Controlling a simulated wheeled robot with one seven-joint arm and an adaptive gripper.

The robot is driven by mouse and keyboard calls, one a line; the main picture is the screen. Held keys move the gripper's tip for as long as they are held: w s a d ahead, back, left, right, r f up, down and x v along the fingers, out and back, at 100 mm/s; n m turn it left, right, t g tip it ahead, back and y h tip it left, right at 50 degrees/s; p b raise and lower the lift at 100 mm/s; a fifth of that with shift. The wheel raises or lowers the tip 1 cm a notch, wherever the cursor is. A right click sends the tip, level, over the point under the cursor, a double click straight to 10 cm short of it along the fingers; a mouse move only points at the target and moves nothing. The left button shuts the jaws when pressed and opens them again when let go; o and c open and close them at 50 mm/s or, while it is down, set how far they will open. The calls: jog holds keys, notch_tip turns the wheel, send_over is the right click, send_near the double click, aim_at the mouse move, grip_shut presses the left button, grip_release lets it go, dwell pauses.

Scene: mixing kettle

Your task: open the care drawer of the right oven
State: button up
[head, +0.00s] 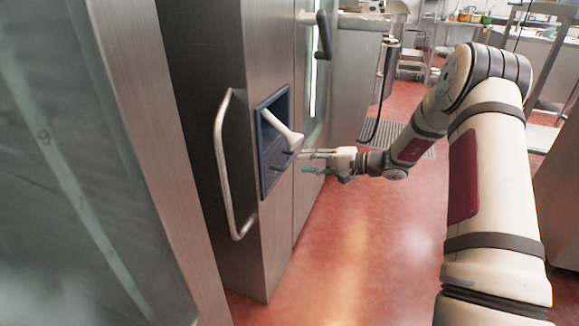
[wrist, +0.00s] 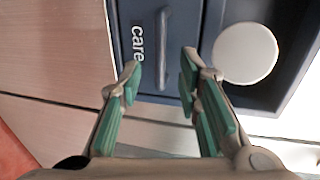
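The care drawer (wrist: 186,18) is dark blue with the white word "care" on its front, in the upper middle of the wrist view. Its grey bar handle (wrist: 164,42) stands upright in that view, beside the word. In the head view the blue panel (head: 265,180) is set in the steel front of the oven. My gripper (wrist: 161,72) is open, with green-padded fingers on either side of the handle's line. The fingers appear short of the handle or just at its end; contact cannot be told. In the head view my gripper (head: 308,160) points left at the panel.
A white round-ended part (wrist: 245,53) sticks out beside the drawer; it also shows in the head view (head: 284,130). A long curved door handle (head: 222,165) is left of the panel. A lever handle (head: 324,35) is above. The red floor (head: 350,240) is clear.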

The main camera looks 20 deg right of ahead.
aim_at(290, 160)
jog(key=b+x, duration=0.1)
jog(key=x, duration=0.5)
jog(key=shift+w+a, duration=0.15)
jog(key=shift+a, duration=0.05)
grip_shut()
